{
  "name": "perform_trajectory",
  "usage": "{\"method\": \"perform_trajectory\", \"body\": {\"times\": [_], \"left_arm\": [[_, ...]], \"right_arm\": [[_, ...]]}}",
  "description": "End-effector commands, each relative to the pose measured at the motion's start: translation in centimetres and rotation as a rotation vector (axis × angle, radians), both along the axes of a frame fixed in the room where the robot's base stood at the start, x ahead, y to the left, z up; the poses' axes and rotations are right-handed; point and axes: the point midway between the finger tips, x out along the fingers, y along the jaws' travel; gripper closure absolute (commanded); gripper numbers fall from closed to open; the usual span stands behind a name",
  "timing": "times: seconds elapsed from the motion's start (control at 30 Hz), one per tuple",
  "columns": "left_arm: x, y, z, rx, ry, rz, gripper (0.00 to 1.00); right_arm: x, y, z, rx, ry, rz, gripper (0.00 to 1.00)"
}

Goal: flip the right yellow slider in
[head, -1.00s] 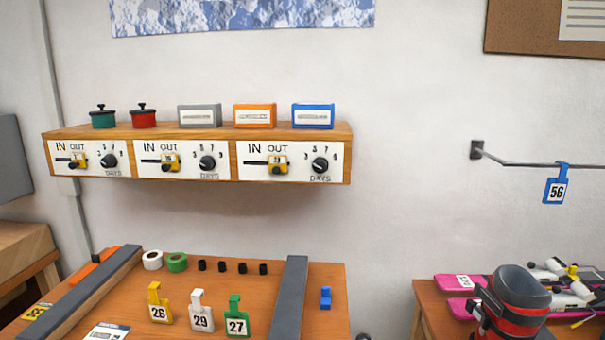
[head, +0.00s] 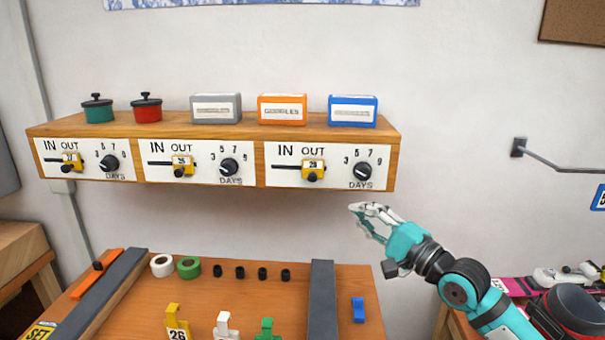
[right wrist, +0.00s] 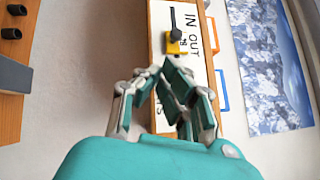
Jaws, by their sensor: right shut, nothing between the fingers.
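The right yellow slider (head: 312,172) sits on the right white panel (head: 290,174) of the wooden shelf unit, under the word OUT, to the right of IN. It also shows in the right wrist view (right wrist: 176,42). My right gripper (head: 356,212) is shut and empty, below and to the right of the slider, apart from the panel in the head view. In the right wrist view its fingertips (right wrist: 160,66) come together and hide part of the panel. My left gripper is not in view.
A black days knob (head: 362,172) is right of the slider. Two other yellow sliders (head: 182,166) (head: 71,162) sit on panels to the left. Pots and boxes (head: 353,111) stand on the shelf top. A bench (head: 210,300) with tags lies below.

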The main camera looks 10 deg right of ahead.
Motion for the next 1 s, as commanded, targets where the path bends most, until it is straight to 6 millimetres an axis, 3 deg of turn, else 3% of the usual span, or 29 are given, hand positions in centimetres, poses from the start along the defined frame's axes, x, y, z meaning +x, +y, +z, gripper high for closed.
{"method": "perform_trajectory", "body": {"times": [0.1,0.17,0.27,0.43,0.53,0.67,0.83,1.0], "left_arm": [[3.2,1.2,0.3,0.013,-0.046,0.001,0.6],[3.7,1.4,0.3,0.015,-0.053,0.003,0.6],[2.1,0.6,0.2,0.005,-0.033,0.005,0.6],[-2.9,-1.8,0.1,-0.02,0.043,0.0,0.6],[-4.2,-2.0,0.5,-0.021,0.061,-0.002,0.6],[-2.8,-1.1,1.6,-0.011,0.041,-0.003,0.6],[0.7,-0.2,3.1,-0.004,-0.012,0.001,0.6],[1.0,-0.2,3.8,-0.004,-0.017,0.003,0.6]], "right_arm": [[-0.2,0.1,0.5,-0.03,-0.02,-0.004,1.0],[-0.2,0.1,0.6,-0.03,-0.021,-0.004,1.0],[-0.2,0.1,0.5,-0.029,-0.02,-0.005,1.0],[0.0,0.1,0.6,-0.025,-0.019,-0.004,1.0],[0.7,0.5,0.9,-0.022,-0.019,-0.004,1.0],[2.4,1.4,1.5,-0.021,-0.02,-0.003,1.0],[5.3,2.9,2.0,-0.022,-0.019,-0.003,1.0],[7.4,4.1,2.2,-0.022,-0.018,-0.004,1.0]]}}
